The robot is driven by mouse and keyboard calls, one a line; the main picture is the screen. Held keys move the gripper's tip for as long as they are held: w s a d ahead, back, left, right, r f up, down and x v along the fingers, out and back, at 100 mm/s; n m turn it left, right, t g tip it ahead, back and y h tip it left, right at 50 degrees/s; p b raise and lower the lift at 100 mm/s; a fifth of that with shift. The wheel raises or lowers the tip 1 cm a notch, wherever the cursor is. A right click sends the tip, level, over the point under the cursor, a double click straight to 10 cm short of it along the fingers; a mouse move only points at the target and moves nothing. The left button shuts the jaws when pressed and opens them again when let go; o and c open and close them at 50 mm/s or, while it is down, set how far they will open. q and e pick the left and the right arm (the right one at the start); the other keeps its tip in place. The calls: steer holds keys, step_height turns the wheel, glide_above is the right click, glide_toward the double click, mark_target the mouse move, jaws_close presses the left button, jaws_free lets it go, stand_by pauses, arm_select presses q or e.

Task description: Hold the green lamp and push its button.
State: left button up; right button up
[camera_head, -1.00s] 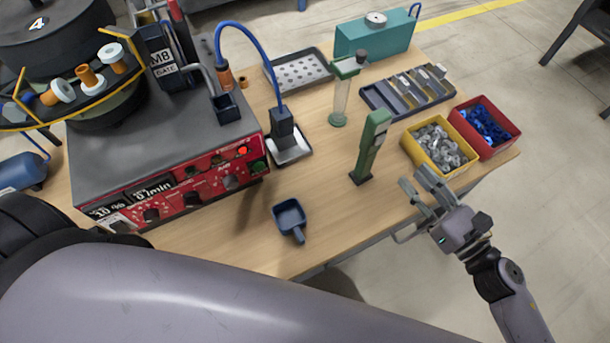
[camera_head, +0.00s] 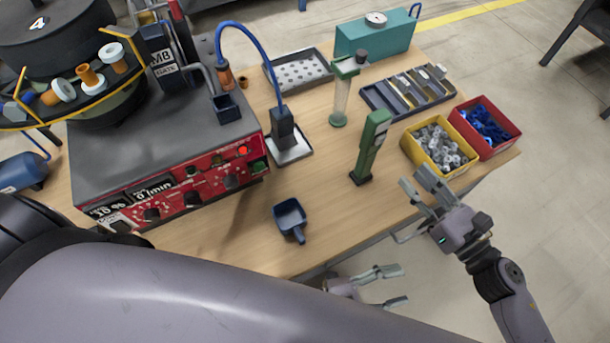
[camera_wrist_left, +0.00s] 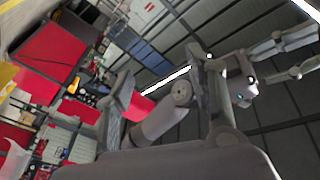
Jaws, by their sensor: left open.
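The green lamp (camera_head: 371,147) stands upright on the wooden table, right of the middle in the head view. My left gripper (camera_head: 404,285) is open and empty in front of the table's front edge, below the lamp in the picture. Its two spread fingers also frame the left wrist view (camera_wrist_left: 160,72). My right gripper (camera_head: 414,178) is to the right of the lamp, near the yellow bin, with its fingers apart and nothing between them. It also shows in the left wrist view (camera_wrist_left: 285,57). Neither gripper touches the lamp. I cannot make out the lamp's button.
A yellow bin (camera_head: 463,171) of grey parts and a red bin (camera_head: 515,145) stand at the table's right. A glass tube with green ends (camera_head: 339,103) stands behind the lamp. A blue scoop (camera_head: 290,217) lies left of it. A red control box (camera_head: 187,187) fills the left.

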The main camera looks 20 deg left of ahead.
arm_select(q)
steer(key=w+a+r+n+t, duration=0.1)
steer(key=w+a+r+t, duration=0.15)
steer(key=r, duration=0.35)
steer(key=w+a+r+n+t, duration=0.2)
steer(key=w+a+r, duration=0.1)
steer(key=w+r, duration=0.15)
steer(key=w+a+r+n+t+y, duration=0.1)
steer(key=w+a+r+n+y, duration=0.15)
steer(key=a, duration=0.35)
steer(key=w+a+r+n+t+y, duration=0.1)
steer(key=w+a+r+n, duration=0.15)
steer(key=a, duration=0.35)
steer(key=n+g+y, duration=0.2)
steer(key=g, duration=0.1)
glide_toward(363, 148)
steer(key=shift+t, duration=0.25)
steer(key=x, duration=1.2)
steer(key=shift+w+d+f, duration=0.1)
steer(key=shift+d+f, duration=0.05)
steer(key=shift+f, duration=0.1)
steer(key=shift+c, duration=0.4)
